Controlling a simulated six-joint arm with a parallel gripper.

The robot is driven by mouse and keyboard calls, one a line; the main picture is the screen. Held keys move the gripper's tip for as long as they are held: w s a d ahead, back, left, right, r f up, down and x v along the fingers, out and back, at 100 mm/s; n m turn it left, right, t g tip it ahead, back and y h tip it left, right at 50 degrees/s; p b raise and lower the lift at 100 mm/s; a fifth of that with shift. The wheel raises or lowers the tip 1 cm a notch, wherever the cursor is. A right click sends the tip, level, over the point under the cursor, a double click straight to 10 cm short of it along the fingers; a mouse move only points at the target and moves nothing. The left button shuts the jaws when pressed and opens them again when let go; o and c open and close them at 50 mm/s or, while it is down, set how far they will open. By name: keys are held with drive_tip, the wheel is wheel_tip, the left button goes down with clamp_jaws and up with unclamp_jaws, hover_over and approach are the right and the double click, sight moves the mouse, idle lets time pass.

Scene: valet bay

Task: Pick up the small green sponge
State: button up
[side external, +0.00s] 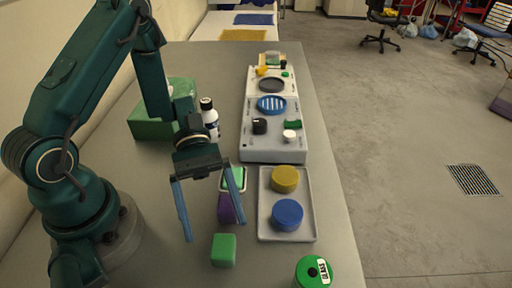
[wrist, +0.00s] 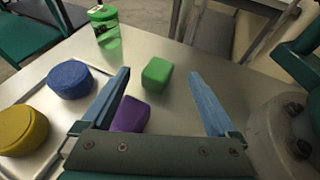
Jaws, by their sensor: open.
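A small green block (side external: 223,250), which looks like the small green sponge, lies on the grey table near its front. It also shows in the wrist view (wrist: 156,75), beyond a purple block (wrist: 130,115). My gripper (side external: 214,230) is open and empty, fingers pointing down. In the wrist view my fingertips (wrist: 160,74) are spread on either side of the green block's picture position, with no contact visible. The purple block (side external: 228,209) stands just behind the green one, partly hidden by my right finger in the side view.
A tray (side external: 308,236) with yellow and blue round pieces lies to the right. A green can (side external: 312,272) stands at the front right. A green-edged white item (side external: 233,180) lies behind the purple block.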

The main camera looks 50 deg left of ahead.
sight(222, 248)
drive_tip(key=shift+x, duration=2.45)
drive_tip(key=shift+c, duration=0.3)
drive_tip(key=c, duration=1.3)
drive_tip(key=shift+o, duration=0.2)
drive_tip(key=shift+r, duration=0.1)
